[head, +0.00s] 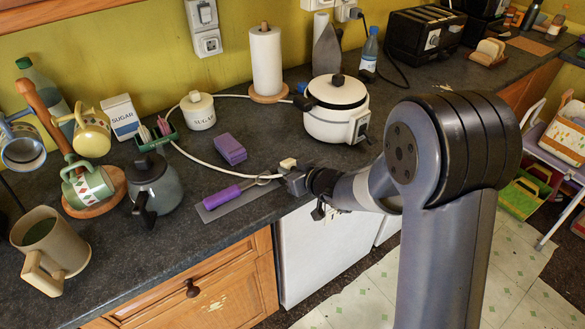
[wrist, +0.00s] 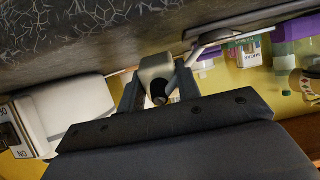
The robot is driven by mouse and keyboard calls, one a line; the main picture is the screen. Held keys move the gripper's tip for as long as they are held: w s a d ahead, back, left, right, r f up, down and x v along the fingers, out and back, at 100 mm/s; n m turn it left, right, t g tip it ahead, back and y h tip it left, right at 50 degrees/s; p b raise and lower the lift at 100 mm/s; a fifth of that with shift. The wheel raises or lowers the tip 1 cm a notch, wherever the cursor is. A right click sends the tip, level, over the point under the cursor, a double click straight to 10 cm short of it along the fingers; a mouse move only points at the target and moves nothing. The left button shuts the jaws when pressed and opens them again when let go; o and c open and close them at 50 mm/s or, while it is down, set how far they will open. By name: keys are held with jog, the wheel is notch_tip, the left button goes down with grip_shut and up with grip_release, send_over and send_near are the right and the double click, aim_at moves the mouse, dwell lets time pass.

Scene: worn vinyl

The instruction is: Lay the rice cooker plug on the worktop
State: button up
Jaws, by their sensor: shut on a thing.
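The rice cooker (head: 335,112), white with a dark-knobbed lid, stands on the dark speckled worktop (head: 262,222). Its pale cord (head: 200,160) runs left, loops around the sugar pot and comes back to the plug. My gripper (head: 294,178) is at the worktop's front edge, shut on the small cream plug (head: 288,163). In the wrist view the plug (wrist: 156,69) sits between the two fingers (wrist: 158,92), close to the worktop surface (wrist: 80,45). I cannot tell whether it touches. The cooker's white side (wrist: 65,108) shows at left there.
A purple-handled tool (head: 222,196) lies just left of my gripper, with a purple sponge (head: 230,149) behind it. Bare worktop lies between sponge and cooker.

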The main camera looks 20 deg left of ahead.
jog(key=o, duration=1.2)
jog(key=shift+c, duration=0.2)
jog(key=v, duration=1)
jog(key=shift+s+d+r, duration=0.2)
jog(key=shift+d, duration=0.1)
jog(key=x, duration=1.1)
jog(key=shift+a+f, duration=0.1)
jog(key=shift+r+p, duration=0.75)
jog(key=shift+r, duration=0.1)
jog(key=shift+s+r+p, duration=0.1)
jog(key=shift+r+p, duration=0.55)
jog(key=shift+r, duration=0.1)
